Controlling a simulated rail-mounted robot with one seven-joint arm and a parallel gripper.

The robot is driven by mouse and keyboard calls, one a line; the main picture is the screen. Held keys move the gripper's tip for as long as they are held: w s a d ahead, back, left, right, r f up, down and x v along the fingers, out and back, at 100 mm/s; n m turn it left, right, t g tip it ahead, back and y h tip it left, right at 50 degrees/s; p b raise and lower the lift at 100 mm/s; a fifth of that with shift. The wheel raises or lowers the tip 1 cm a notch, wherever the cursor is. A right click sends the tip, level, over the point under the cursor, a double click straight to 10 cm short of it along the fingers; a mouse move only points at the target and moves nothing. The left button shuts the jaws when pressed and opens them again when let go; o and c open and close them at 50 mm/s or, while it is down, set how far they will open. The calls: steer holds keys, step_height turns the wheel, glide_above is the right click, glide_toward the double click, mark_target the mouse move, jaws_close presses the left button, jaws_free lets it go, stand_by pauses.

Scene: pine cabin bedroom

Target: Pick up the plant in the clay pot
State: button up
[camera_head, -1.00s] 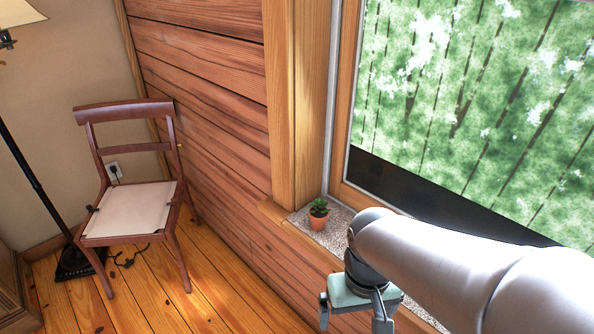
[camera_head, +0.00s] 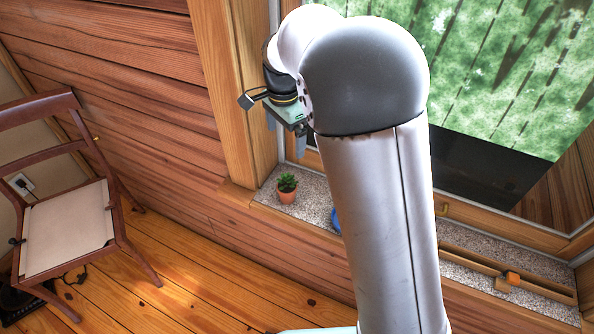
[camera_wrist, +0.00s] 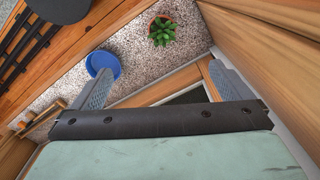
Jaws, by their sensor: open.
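The plant in the clay pot (camera_head: 287,188) is a small green succulent in an orange-brown pot. It stands upright on the speckled window sill (camera_head: 316,203), near the sill's left end. In the wrist view the plant (camera_wrist: 162,31) shows from above, beyond my fingers and between their directions. My gripper (camera_head: 286,143) is above the plant in the head view and apart from it. Its two fingers are spread with nothing between them, as the wrist view (camera_wrist: 165,84) also shows.
A blue round dish (camera_wrist: 102,63) lies on the sill near the pot, mostly hidden behind my arm in the head view. A wooden piece with an orange part (camera_head: 512,279) lies on the sill's right. A window post (camera_head: 232,90) rises left of the plant. A chair (camera_head: 70,215) stands at left.

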glide_above(286, 176)
steer(key=f, duration=1.1)
steer(key=shift+s+d, duration=0.1)
steer(key=shift+s, duration=0.25)
steer(key=shift+w+f+p, duration=0.15)
steer(key=shift+f+p, duration=0.1)
steer(key=shift+f, duration=1.25)
steer(key=shift+w+f+p, duration=0.15)
steer(key=shift+f+p, duration=0.1)
steer(key=shift+f, duration=1.25)
steer(key=c, duration=1.2)
steer(key=shift+c, duration=0.2)
